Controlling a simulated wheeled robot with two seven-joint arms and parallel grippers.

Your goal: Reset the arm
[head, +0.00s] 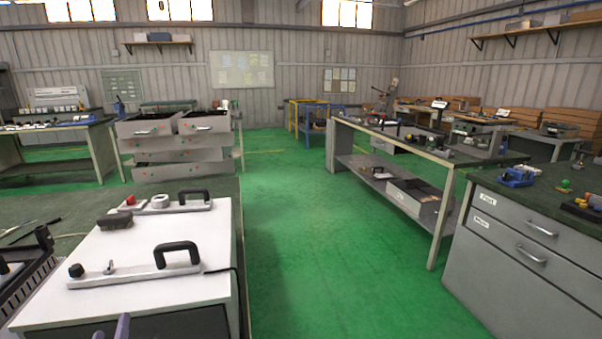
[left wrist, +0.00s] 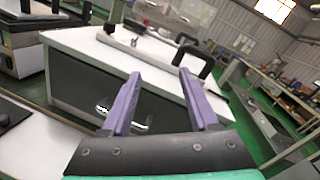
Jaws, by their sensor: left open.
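My left gripper (head: 112,332) shows only as purple fingertips at the bottom edge of the head view, by the front of a white-topped unit (head: 130,255). In the left wrist view both purple fingers of my left gripper (left wrist: 158,76) stand apart with nothing between them. They point at the unit's dark front panel (left wrist: 75,80). Two pale bars with black handles lie on the unit: a near handle (head: 178,254) and a far handle (head: 194,196). The near handle (left wrist: 207,62) rises behind the right finger in the wrist view. My right gripper is not in view.
A dark block (head: 115,222) and a red knob (head: 130,200) are on the white top. A black slatted device (head: 28,265) stands at the left. A drawer cabinet (head: 530,250) and a long workbench (head: 440,160) stand at the right. Green floor (head: 310,240) is clear between.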

